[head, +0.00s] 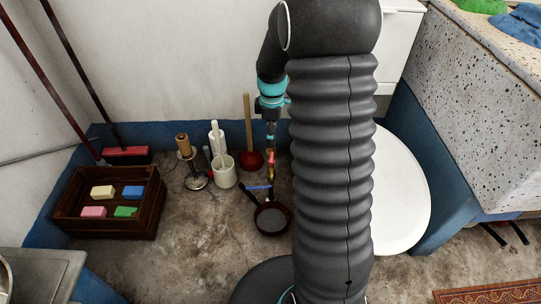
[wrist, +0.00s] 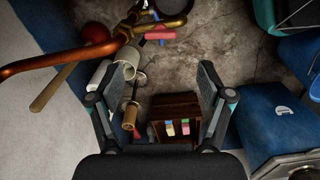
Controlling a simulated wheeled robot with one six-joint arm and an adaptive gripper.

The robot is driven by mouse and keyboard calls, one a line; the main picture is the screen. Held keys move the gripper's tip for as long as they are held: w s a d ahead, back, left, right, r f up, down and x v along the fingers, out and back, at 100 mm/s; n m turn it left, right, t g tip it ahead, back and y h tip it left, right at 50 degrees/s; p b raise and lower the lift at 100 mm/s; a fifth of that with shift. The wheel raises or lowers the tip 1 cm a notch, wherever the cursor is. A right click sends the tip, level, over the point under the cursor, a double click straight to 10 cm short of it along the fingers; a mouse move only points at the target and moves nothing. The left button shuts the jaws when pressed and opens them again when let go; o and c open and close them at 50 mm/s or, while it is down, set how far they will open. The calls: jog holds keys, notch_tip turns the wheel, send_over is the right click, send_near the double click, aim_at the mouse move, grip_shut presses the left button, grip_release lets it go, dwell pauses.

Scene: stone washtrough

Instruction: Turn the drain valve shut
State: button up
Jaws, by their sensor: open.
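A copper pipe (wrist: 45,62) with brass fittings (wrist: 127,27) crosses the upper left of the wrist view. A small red-and-blue piece (wrist: 160,33) shows beside the brass, perhaps the valve handle; I cannot tell how it is turned. In the head view a red and copper-coloured part (head: 271,160) hangs below my gripper (head: 270,115), with a blue bar (head: 260,187) under it. In the wrist view my gripper (wrist: 155,82) is open and empty, its fingers wide apart, and the brass fittings lie beyond the fingertips, apart from them.
A wooden crate (head: 75,228) with coloured blocks stands at the left. A white pot (head: 223,178), a plunger (head: 250,160), a spindle (head: 195,181) and a pan (head: 271,220) are on the floor. The stone trough (head: 480,110) is at the right. Bare floor lies in front.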

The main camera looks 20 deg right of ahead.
aim_at(272, 157)
notch_tip(272, 157, down, 10)
jog(key=shift+f+b, duration=0.25)
jog(key=shift+b, duration=0.05)
